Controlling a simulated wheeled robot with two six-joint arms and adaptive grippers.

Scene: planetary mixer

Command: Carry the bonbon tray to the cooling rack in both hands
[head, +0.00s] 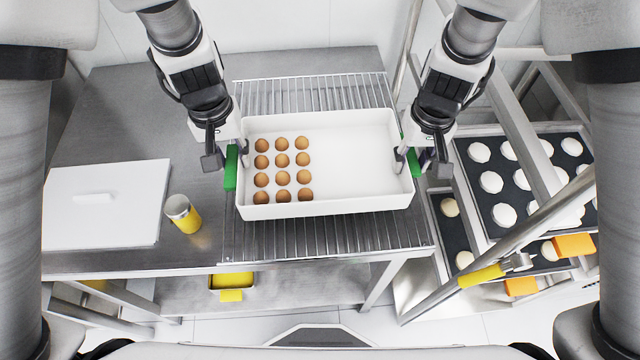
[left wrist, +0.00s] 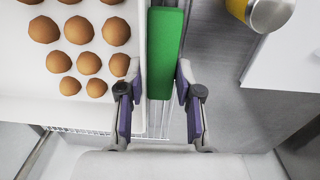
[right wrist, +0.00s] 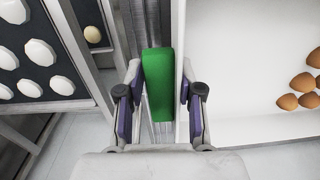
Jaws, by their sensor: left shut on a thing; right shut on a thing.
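The white bonbon tray (head: 350,206) holds several round brown bonbons (head: 282,160) in rows at its left side; the rest of its floor is bare. It is level over the wire cooling rack (head: 320,232); I cannot tell whether it touches the bars. My left gripper (head: 232,155) is shut on the tray's left green handle (head: 231,168), which also shows in the left wrist view (left wrist: 166,50). My right gripper (head: 409,158) is shut on the right green handle (head: 414,160), also in the right wrist view (right wrist: 158,85). The rack's middle is hidden under the tray.
A white lidded box (head: 105,205) and a yellow jar with a metal lid (head: 184,214) stand on the steel table (head: 130,110) at left. A rolling rack with dark trays of pale rounds (head: 510,190) stands close at right. A yellow container (head: 231,282) sits on the lower shelf.

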